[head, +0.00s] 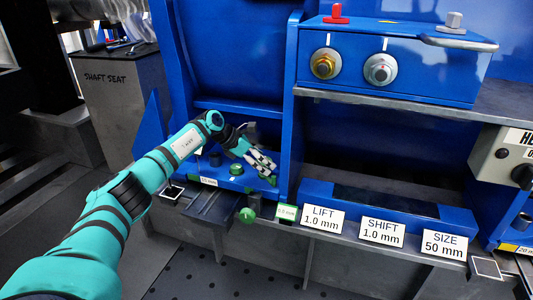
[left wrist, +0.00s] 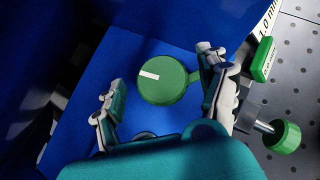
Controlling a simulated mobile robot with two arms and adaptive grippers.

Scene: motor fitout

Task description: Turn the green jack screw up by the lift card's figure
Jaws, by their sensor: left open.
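A round green screw head with a white mark (left wrist: 163,80) sits on the blue block between the fingers of my left gripper (left wrist: 160,98). The fingers are open and spread to either side of it, apart from it as far as I can tell. In the head view my left gripper (head: 262,163) reaches down over the right end of the blue block, mostly covering this green head. The lift card (head: 323,218) reads "LIFT 1.0 mm". My right gripper is not in view.
Another green knob (head: 236,169) is on the block. A green side knob (head: 247,215) on a metal shaft sticks out in front. Cards for shift (head: 382,232) and size (head: 444,244) stand right. A blue upright (head: 290,120) rises close beside the gripper.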

